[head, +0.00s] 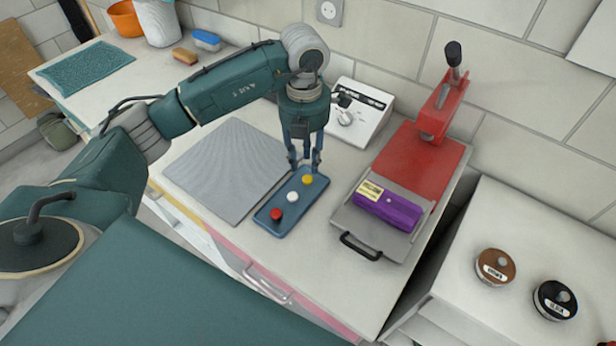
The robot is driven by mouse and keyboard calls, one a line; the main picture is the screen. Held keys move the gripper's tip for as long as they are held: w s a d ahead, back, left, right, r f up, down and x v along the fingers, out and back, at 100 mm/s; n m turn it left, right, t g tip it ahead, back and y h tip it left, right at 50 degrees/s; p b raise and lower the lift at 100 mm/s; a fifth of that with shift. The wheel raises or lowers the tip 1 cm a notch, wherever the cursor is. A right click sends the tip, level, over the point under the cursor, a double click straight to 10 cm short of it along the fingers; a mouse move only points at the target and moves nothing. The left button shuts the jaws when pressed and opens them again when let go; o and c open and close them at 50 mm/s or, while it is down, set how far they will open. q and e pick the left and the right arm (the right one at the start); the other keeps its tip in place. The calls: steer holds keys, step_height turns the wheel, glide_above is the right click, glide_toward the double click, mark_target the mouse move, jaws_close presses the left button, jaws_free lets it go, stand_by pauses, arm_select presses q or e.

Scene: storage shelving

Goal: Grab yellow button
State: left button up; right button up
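The yellow button (307,180) is a small round disc at the far end of a blue tray (264,217). My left gripper (305,168) points straight down just above and behind the yellow button. Its two fingers are apart, with nothing visible between them. I cannot tell whether the fingertips touch the tray. My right gripper does not show.
A grey mat (228,170) lies left of the tray. A white control box (358,110) stands behind it. Right of the tray is a red press (420,160) with a purple block (388,208) on its grey plate. Brown (495,267) and black (555,300) lidded pots stand on the right-hand surface.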

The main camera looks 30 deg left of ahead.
mark_target(308, 178)
arm_select(q)
steer(key=shift+s+f, duration=0.1)
steer(key=shift+f, duration=0.2)
steer(key=f+p, duration=0.1)
steer(key=f, duration=0.2)
steer(key=f+p, duration=0.1)
steer(key=f, duration=0.1)
steer(key=shift+w+d+p, duration=0.2)
steer(key=shift+w+p, duration=0.1)
steer(key=shift+w, duration=0.05)
steer(key=shift+f, duration=0.25)
steer(key=c, duration=0.5)
